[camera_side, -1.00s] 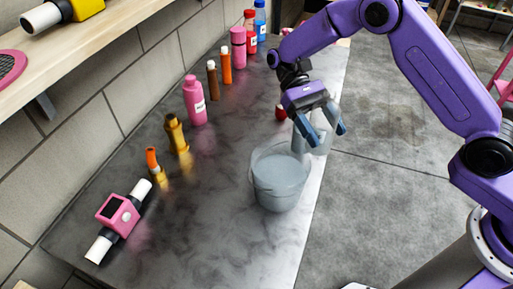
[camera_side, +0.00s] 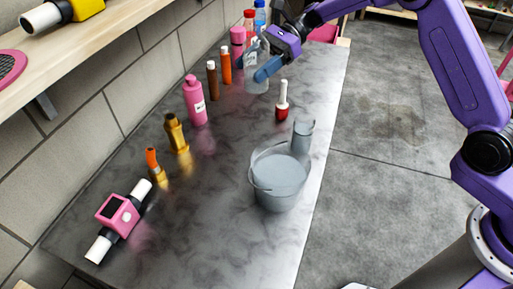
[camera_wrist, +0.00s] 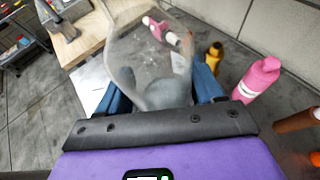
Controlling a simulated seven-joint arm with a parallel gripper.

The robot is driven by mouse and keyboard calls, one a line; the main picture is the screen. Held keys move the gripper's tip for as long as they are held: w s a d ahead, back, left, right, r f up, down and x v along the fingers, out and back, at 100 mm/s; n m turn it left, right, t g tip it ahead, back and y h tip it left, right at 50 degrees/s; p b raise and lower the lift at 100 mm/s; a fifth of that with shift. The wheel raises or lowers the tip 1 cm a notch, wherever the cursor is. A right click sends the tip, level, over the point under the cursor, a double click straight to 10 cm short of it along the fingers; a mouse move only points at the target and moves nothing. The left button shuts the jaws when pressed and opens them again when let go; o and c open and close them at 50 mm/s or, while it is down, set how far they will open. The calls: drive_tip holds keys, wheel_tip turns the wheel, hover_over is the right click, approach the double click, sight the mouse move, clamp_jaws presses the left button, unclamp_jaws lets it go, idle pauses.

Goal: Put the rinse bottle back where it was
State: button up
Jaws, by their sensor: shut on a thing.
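The rinse bottle, clear with a white label (camera_side: 257,82), is between the fingers of my gripper (camera_side: 262,70) near the far end of the dark worktop. My gripper is shut on it. In the wrist view the clear bottle (camera_wrist: 135,50) fills the space between the blue fingers, and the worktop shows through it. I cannot tell whether its base touches the worktop. My gripper hides part of its upper end.
A pink bottle (camera_side: 238,40), red bottle (camera_side: 250,18), orange tube (camera_side: 225,65) and brown tube (camera_side: 212,80) stand close by. A red-and-white item (camera_side: 282,105) stands nearer. A grey bucket (camera_side: 280,180) and clear cylinder (camera_side: 303,140) stand near the right edge.

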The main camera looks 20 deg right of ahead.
wheel_tip(320, 180, down, 22)
drive_tip(key=shift+s, duration=0.1)
idle(0.6)
drive_tip(key=o, duration=1)
drive_tip(key=shift+f, duration=0.15)
drive_tip(key=shift+c, duration=0.2)
drive_tip(key=shift+o, duration=0.3)
